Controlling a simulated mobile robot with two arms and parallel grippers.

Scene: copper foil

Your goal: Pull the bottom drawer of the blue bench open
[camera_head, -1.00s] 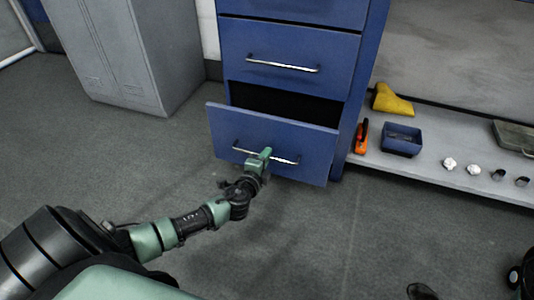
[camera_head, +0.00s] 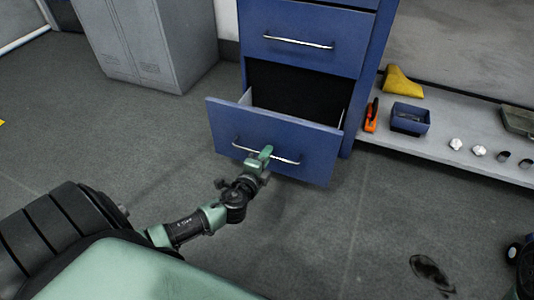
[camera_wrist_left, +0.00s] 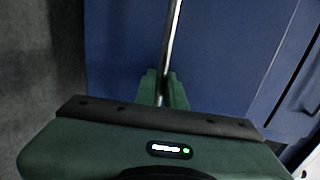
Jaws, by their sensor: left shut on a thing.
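The blue bench (camera_head: 368,75) stands at the upper middle of the head view. Its bottom drawer (camera_head: 225,122) is pulled well out, with the pale side walls and dark inside showing behind the front. My left gripper (camera_head: 263,155) is shut on the drawer's metal bar handle (camera_head: 284,160), near the handle's middle. In the left wrist view the handle (camera_wrist_left: 172,45) runs down between the green fingers (camera_wrist_left: 163,90), against the blue drawer front (camera_wrist_left: 225,50). My right gripper is not in view.
The drawer above (camera_head: 305,62) is shut. A grey locker (camera_head: 150,45) stands to the left. A low shelf (camera_head: 440,140) to the right holds a yellow item (camera_head: 402,82), an orange tool (camera_head: 371,115) and a blue bin (camera_head: 410,119). The floor in front is mostly clear, with a dark stain at right.

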